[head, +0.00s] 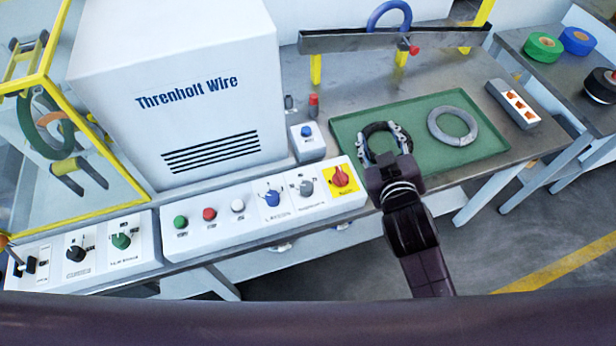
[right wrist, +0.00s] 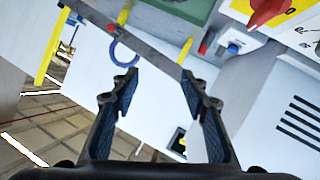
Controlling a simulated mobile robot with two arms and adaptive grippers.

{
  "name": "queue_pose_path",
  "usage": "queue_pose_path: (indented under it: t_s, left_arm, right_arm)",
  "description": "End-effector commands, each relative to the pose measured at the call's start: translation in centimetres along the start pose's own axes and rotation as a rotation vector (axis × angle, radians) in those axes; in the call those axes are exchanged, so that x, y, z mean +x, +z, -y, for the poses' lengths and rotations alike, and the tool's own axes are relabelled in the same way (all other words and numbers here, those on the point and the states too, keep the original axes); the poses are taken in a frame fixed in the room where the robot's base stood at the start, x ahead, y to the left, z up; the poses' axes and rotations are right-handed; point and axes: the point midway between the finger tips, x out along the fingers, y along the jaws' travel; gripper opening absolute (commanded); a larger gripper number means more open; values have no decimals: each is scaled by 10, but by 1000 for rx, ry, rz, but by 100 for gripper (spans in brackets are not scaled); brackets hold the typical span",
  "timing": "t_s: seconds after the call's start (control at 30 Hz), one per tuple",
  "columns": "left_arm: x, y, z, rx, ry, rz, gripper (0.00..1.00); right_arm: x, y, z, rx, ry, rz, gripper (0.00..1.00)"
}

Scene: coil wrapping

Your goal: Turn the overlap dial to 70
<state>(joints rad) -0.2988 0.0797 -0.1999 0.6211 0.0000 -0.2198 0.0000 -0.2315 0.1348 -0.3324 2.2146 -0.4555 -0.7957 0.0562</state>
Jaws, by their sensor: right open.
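Several dials stand on the front control panels in the head view: a black dial (head: 76,253), a green dial (head: 121,240), a blue dial (head: 272,197), a grey dial (head: 307,188) and a red knob (head: 341,177) on a yellow plate. Their labels and scales are too small to read, so I cannot tell which is the overlap dial. My right gripper (head: 384,138) appears over the left part of the green tray, right of the red knob. In the right wrist view its fingers (right wrist: 162,95) are apart with nothing between them. My left gripper is not in view.
A grey coil (head: 453,126) lies on the green tray (head: 480,148). The white Threnholt Wire cabinet (head: 190,60) stands behind the panels, with a yellow-framed guard (head: 100,160) at left. A small box with a blue button (head: 307,142) stands between cabinet and tray.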

Motion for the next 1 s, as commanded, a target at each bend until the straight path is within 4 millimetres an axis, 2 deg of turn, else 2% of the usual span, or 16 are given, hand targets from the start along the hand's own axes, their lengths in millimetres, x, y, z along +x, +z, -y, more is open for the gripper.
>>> queue_pose_path:
  t_s: [0.03,0.13,0.23,0.3,0.4,0.53,0.63,0.7,0.77,0.87,0.9,0.97,1.0]
  left_arm:
    - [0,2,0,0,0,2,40]
    - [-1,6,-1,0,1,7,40]
    - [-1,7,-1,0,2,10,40]
    - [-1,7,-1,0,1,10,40]
    - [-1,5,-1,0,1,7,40]
    - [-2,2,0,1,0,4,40]
    - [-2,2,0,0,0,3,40]
    - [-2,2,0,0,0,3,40]
    - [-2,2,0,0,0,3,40]
    - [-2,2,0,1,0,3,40]
    - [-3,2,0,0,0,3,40]
    - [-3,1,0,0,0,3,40]
    - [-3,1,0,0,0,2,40]
  right_arm:
    - [5,-26,-1,-29,14,-78,41]
    - [9,-89,2,-109,43,-271,41]
    - [0,-162,15,-218,63,-507,41]
    - [-14,-208,31,-304,67,-672,41]
    - [-42,-260,62,-431,57,-892,41]
    - [-84,-306,112,-614,19,-1163,41]
    - [-119,-323,159,-782,-34,-1369,41]
    - [-142,-322,194,-918,-87,-1510,41]
    - [-158,-313,224,-1042,-147,-1622,41]
    - [-176,-282,268,-1269,-265,-1782,41]
    - [-179,-266,283,-1365,-322,-1834,41]
    - [-178,-237,300,-1516,-417,-1898,41]
    - [-175,-216,308,-1619,-487,-1930,41]
